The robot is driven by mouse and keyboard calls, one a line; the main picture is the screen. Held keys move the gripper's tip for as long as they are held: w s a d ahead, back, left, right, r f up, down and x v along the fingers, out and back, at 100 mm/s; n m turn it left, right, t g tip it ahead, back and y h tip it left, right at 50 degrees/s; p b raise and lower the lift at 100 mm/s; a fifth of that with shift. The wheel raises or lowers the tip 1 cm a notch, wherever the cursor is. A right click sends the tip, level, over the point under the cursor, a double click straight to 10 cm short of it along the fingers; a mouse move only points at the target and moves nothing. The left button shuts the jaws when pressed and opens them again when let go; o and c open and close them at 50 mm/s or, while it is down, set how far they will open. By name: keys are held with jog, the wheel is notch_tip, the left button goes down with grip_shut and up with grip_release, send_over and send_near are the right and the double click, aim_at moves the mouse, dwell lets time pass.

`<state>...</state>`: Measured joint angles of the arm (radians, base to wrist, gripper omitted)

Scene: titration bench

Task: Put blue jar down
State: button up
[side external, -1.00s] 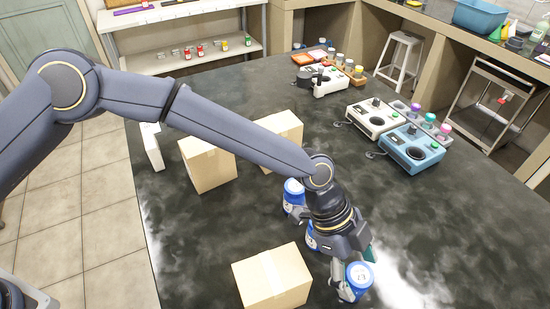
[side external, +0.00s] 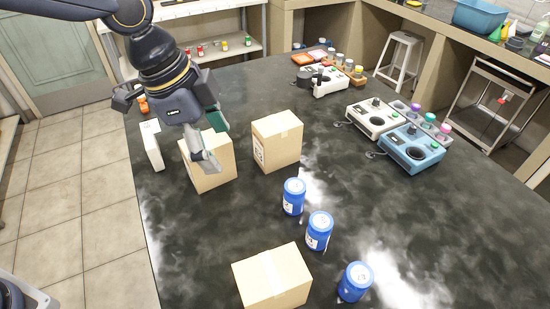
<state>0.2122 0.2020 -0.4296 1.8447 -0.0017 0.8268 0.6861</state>
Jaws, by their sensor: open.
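Three blue jars with white labels stand upright on the dark bench in a slanting row. One jar (side external: 293,197) is farthest back, one jar (side external: 318,232) is in the middle, and one jar (side external: 355,282) is nearest the front. My gripper (side external: 212,148) is open and empty. It is up at the left, in front of a cardboard box (side external: 212,172) in the picture, well apart from all three jars. I cannot tell whether its fingers touch the box.
Another cardboard box (side external: 277,142) stands behind the jars, and a third box (side external: 272,277) stands left of the front jar. A white panel (side external: 152,145) stands at the bench's left. A blue device (side external: 409,150) and a white device (side external: 374,117) sit at the right. The bench's right front is clear.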

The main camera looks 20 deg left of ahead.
jog(key=s+a+r+n+t+y, duration=0.1)
jog(key=s+a+r+n, duration=0.15)
jog(key=a, duration=0.45)
jog(key=s+a+r+n+t+y, duration=0.1)
jog(key=a+r+n, duration=0.1)
jog(key=a+n, duration=0.3)
jog(key=s+a+n+t, duration=0.1)
jog(key=s+a+n, duration=0.6)
jog(key=s+a, duration=0.4)
jog(key=shift+a+f+t+y, duration=0.2)
jog(key=shift+a+t+y, duration=0.1)
jog(key=shift+a, duration=0.85)
jog(key=shift+n, duration=0.25)
